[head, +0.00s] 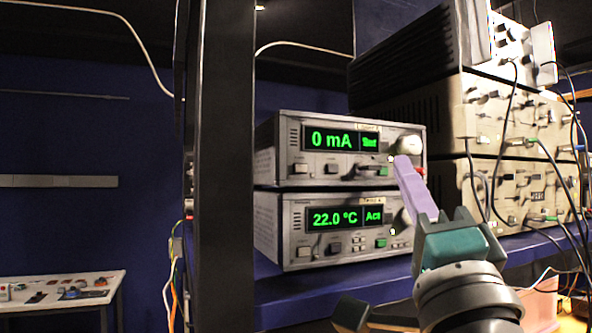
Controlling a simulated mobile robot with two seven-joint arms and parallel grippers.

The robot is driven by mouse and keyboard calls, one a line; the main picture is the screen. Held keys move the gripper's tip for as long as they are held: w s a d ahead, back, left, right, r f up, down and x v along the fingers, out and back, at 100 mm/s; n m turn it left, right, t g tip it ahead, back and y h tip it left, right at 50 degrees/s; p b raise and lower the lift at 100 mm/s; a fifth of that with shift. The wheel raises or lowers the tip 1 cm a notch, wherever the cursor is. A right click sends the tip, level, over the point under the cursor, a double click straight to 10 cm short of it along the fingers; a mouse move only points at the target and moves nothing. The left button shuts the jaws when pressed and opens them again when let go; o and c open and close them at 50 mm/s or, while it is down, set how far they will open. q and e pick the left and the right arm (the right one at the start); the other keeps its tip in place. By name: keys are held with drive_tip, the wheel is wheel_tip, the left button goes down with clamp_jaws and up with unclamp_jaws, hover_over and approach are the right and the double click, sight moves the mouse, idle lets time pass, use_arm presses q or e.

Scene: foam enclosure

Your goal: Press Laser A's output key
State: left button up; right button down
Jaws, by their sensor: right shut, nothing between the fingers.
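Two stacked grey bench instruments stand on the shelf. The upper one (285,160) shows "0 mA" in green, with a small green word beside it too blurred to read. The lower one (281,232) shows "22.0 °C" and "Act". No label reading Laser A is legible, so I cannot tell which key is its output key. The upper panel has pale keys (311,169) under its display and a white knob (409,144) at its right. My right gripper (402,161) is shut and empty; its lilac fingers reach in front of the upper panel's right side, hiding part of it. Contact cannot be told. My left gripper is not seen.
A dark upright post (226,200) stands left of the instruments. Beige instruments (440,112) with hanging cables are stacked at the right. A blue shelf edge (330,284) runs below. A white table (60,293) with small items is far left.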

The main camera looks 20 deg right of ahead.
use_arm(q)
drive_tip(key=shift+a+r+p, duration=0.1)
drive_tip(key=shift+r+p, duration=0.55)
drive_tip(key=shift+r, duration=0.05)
use_arm(e)
drive_tip(key=shift+y, duration=0.3)
drive_tip(key=shift+s+d, duration=0.2)
drive_tip(key=shift+s, duration=2.2)
